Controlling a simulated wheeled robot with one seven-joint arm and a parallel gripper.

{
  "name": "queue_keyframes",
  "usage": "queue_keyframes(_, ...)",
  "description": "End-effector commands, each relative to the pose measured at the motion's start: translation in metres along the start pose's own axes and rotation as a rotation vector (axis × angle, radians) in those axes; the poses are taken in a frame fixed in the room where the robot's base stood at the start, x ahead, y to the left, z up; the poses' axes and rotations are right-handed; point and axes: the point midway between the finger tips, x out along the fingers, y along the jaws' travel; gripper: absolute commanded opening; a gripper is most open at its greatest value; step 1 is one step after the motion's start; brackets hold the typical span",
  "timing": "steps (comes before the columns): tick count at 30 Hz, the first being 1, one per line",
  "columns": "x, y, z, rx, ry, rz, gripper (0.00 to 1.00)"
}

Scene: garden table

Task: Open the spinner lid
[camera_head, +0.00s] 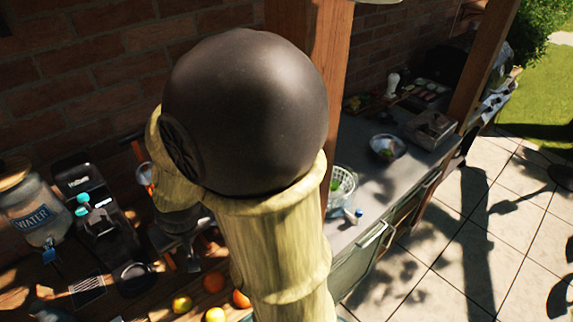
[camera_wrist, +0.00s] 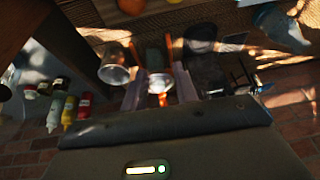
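A pale see-through basket-like bowl (camera_head: 345,188) with something green in it stands on the grey counter, right of my arm in the head view. It may be the spinner, but my arm hides part of it and I cannot make out a lid. My gripper (camera_wrist: 153,58) shows in the wrist view with two orange-tipped fingers apart, so it looks open. A shiny object lies in line with the gap between them; I cannot tell what it is. In the head view my gripper is mostly hidden, low over the wooden table and away from the bowl.
A water dispenser (camera_head: 32,212) and a dark appliance (camera_head: 98,212) stand at the left. Oranges (camera_head: 214,282) lie at the front. A metal cup (camera_wrist: 114,66) and several bottles (camera_wrist: 68,110) show in the wrist view. A metal bowl (camera_head: 387,147) sits farther along the counter.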

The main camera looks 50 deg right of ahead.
Motion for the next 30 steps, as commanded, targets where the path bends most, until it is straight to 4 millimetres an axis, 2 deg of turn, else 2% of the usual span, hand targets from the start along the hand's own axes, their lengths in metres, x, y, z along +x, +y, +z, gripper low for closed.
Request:
queue_keyframes(5, 0.024, 0.001, -0.087, 0.184, 0.277, -0.001, 0.29)
queue_keyframes(6, 0.027, 0.007, -0.109, 0.237, 0.349, 0.015, 0.29)
queue_keyframes(9, 0.032, 0.028, -0.154, 0.360, 0.516, 0.081, 0.29)
queue_keyframes(12, 0.033, 0.054, -0.185, 0.473, 0.655, 0.173, 0.29)
queue_keyframes(15, 0.032, 0.082, -0.204, 0.577, 0.767, 0.285, 0.29)
queue_keyframes(19, 0.029, 0.121, -0.214, 0.710, 0.889, 0.468, 0.29)
queue_keyframes(22, 0.026, 0.150, -0.210, 0.816, 0.963, 0.655, 0.29)
queue_keyframes(27, 0.020, 0.183, -0.175, 0.984, 1.012, 1.045, 0.29)
queue_keyframes(30, 0.017, 0.188, -0.146, 1.064, 0.983, 1.294, 0.29)
